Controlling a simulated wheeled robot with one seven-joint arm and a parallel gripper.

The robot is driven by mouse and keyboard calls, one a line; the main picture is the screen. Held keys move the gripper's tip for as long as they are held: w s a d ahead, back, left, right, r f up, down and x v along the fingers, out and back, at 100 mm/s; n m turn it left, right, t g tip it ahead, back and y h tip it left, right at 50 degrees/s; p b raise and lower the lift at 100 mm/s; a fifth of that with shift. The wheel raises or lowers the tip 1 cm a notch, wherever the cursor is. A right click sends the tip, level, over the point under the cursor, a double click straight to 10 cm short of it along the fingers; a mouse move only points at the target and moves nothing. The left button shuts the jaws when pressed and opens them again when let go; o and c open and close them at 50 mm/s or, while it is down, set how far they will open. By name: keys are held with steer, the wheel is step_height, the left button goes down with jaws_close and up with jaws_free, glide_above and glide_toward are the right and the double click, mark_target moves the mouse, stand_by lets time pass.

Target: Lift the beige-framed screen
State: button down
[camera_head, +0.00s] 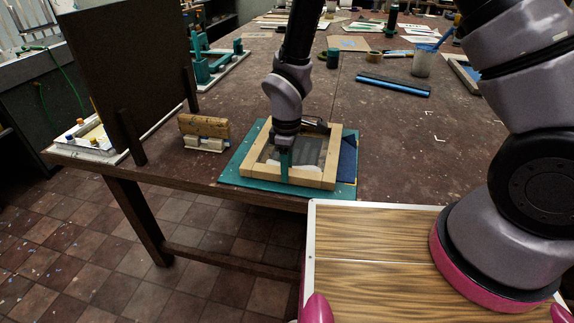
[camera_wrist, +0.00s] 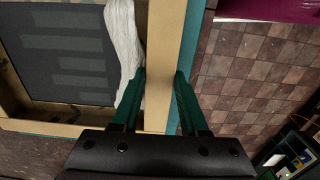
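The beige-framed screen (camera_head: 315,181) lies flat on a teal base (camera_head: 230,179) near the table's front edge. Inside it are a grey mesh panel and a pale white strip. My gripper (camera_head: 285,165) points down at the screen's front bar. In the wrist view, my gripper (camera_wrist: 161,78) has its two teal fingers apart, one on each side of the beige bar (camera_wrist: 157,105) of the screen. A strip of the base shows between the bar and the right finger. Whether the left finger touches the bar is unclear. The hinge side is partly hidden by my arm.
A dark upright board (camera_head: 125,70) and a small wooden block with white parts (camera_head: 204,131) stand left of the screen. A blue-striped bar (camera_head: 393,86), a cup (camera_head: 422,62) and papers lie farther back. The table right of the screen is mostly clear.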

steer(key=shift+r, duration=0.15)
steer(key=shift+r, duration=2.4)
steer(key=shift+w, duration=0.1)
